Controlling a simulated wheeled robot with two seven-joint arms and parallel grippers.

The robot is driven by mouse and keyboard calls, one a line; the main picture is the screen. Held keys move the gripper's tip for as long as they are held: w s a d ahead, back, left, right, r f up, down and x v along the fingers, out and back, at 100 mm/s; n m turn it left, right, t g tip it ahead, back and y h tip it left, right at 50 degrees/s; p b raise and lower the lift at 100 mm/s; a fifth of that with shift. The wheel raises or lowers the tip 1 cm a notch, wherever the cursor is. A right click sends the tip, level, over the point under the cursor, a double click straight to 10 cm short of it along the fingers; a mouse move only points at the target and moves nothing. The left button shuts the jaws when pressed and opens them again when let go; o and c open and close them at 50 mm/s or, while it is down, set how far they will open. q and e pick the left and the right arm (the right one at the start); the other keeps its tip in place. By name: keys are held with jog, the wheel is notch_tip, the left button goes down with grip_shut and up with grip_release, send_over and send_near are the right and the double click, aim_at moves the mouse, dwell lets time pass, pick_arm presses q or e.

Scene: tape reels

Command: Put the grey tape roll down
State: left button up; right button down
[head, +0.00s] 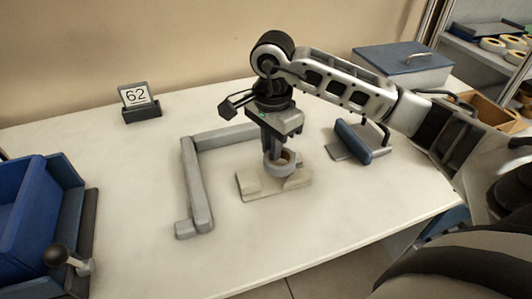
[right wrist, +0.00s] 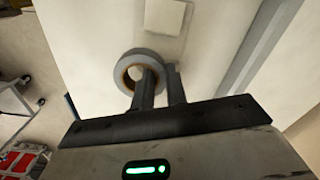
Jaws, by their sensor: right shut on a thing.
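The grey tape roll (head: 279,168) is a short grey ring with a brown core. My right gripper (head: 273,150) points down from above and is shut on the roll's wall. In the right wrist view the grey tape roll (right wrist: 121,70) shows at the tips of my right gripper (right wrist: 160,78), one finger in its hole and the other outside. In the head view the roll overlaps a flat beige plate (head: 250,186) on the white table; whether they touch is unclear. In the wrist view a pale square (right wrist: 165,17) shows beyond the roll. My left gripper is not in view.
A grey L-shaped rail (head: 197,190) lies left of and behind the plate. A blue-edged stand (head: 353,143) is to the right, a blue-lidded box (head: 402,67) behind. A "62" sign (head: 139,104) and blue bin (head: 25,218) are at left. The front table middle is clear.

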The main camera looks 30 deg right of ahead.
aim_at(266, 160)
jog(key=shift+w+f, duration=0.9)
jog(key=shift+f, duration=0.2)
notch_tip(266, 160, down, 3)
jog(key=shift+w+p, duration=0.1)
jog(key=shift+p, duration=0.6)
jog(key=shift+f, duration=0.15)
jog(key=shift+f, duration=0.1)
jog(key=shift+f+b, duration=0.3)
jog(key=shift+b, duration=0.2)
jog(key=c, duration=1.4)
grip_release()
jog(key=shift+r, duration=0.1)
